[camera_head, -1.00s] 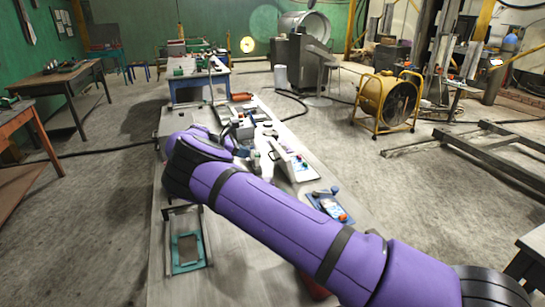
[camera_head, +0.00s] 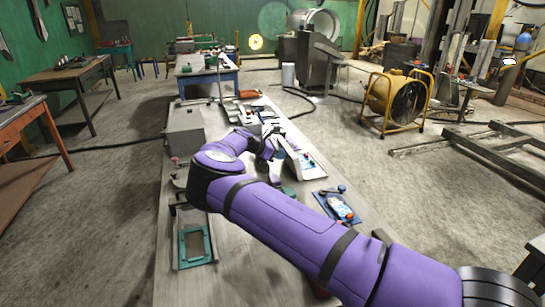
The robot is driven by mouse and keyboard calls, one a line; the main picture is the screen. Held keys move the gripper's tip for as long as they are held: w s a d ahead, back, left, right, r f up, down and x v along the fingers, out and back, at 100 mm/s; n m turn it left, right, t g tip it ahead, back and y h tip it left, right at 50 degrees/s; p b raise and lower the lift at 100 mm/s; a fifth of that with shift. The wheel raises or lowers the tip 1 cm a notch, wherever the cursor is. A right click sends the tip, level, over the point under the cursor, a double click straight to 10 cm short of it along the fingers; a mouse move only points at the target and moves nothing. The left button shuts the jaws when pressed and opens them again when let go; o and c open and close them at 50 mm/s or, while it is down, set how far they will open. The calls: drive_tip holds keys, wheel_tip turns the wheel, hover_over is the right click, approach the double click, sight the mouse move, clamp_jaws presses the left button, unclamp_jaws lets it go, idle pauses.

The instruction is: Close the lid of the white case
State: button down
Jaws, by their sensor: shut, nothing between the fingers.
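The white case (camera_head: 308,163) lies on the long grey bench, right of the bend of my purple arm. A pale slanted panel on its left side looks like its raised lid (camera_head: 291,152); it is tilted, not flat on the case. My gripper (camera_head: 272,150) is small and dark at the end of the arm, just left of this panel. It is shut and holds nothing. I cannot tell whether it touches the panel. The arm hides part of the bench in front of the case.
A blue tray (camera_head: 338,206) with small items lies nearer on the right. A grey box (camera_head: 185,128) stands at the bench's left edge. A teal frame (camera_head: 195,245) lies at the front left. An orange-red item (camera_head: 249,94) lies at the far end.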

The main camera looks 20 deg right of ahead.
drive_tip(key=shift+d+r, duration=0.1)
drive_tip(key=shift+d, duration=0.15)
idle(0.3)
drive_tip(key=shift+d+r+y, duration=0.2)
drive_tip(key=shift+d+y, duration=0.05)
drive_tip(key=shift+y, duration=0.05)
